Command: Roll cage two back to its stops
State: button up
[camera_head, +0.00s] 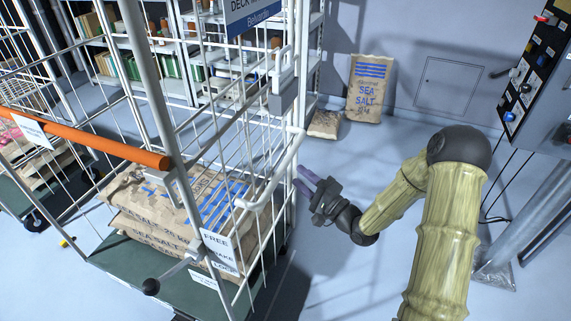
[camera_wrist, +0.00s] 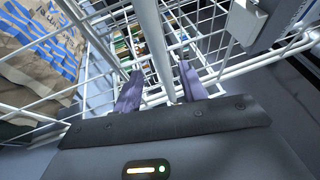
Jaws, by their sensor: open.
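A white wire roll cage (camera_head: 290,150) on a dark green base stands left of centre in the head view; I read no number on it. It holds stacked paper sacks of sea salt (camera_head: 165,225), also seen at the left of the wrist view (camera_wrist: 40,50). My gripper (camera_head: 305,180) is open beside the cage's right side. In the wrist view its two purple fingers (camera_wrist: 160,88) stand apart with a white upright tube (camera_wrist: 155,45) of the cage between them. I cannot tell whether either finger touches it. The stops are not identifiable.
An orange bar (camera_head: 85,137) crosses the cage's front. Another cage (camera_head: 30,165) stands at far left. Shelves (camera_head: 190,50) stand behind. A salt sack (camera_head: 368,88) leans on the back wall, with a smaller one beside it. A control panel (camera_head: 540,80) is at right.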

aim_at(285, 165)
jog(key=x, duration=0.7)
grip_shut()
